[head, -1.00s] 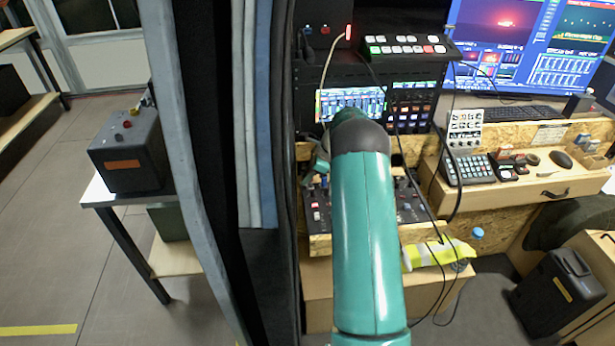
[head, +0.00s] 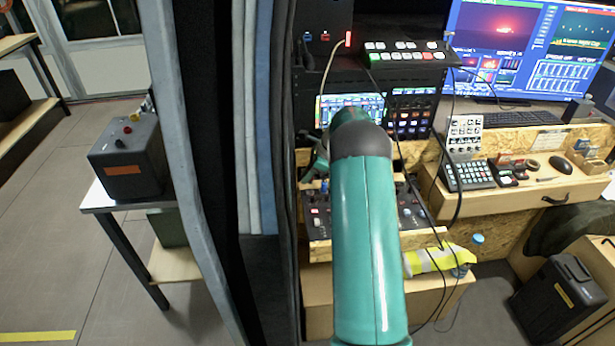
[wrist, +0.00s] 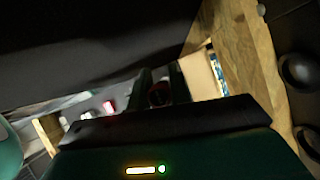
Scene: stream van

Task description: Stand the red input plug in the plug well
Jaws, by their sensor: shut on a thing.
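My gripper (wrist: 160,88) shows in the wrist view, its two dark fingers close together around a small dark-red round thing (wrist: 158,96). I take it for the red input plug; most of it is hidden by the fingers and the dark gripper body. In the head view my teal arm covers the gripper and what it holds. I cannot make out the plug well in either view. A dark console (head: 318,212) with knobs lies on the wooden shelf behind my arm.
A black switcher panel (head: 405,52) sits above the rack, with loose cables hanging down past my arm. A wooden desk (head: 520,205) with a keypad (head: 467,176) is to the right. Dark curtains (head: 205,150) stand close on the left. A wooden post (wrist: 255,60) rises beside the gripper.

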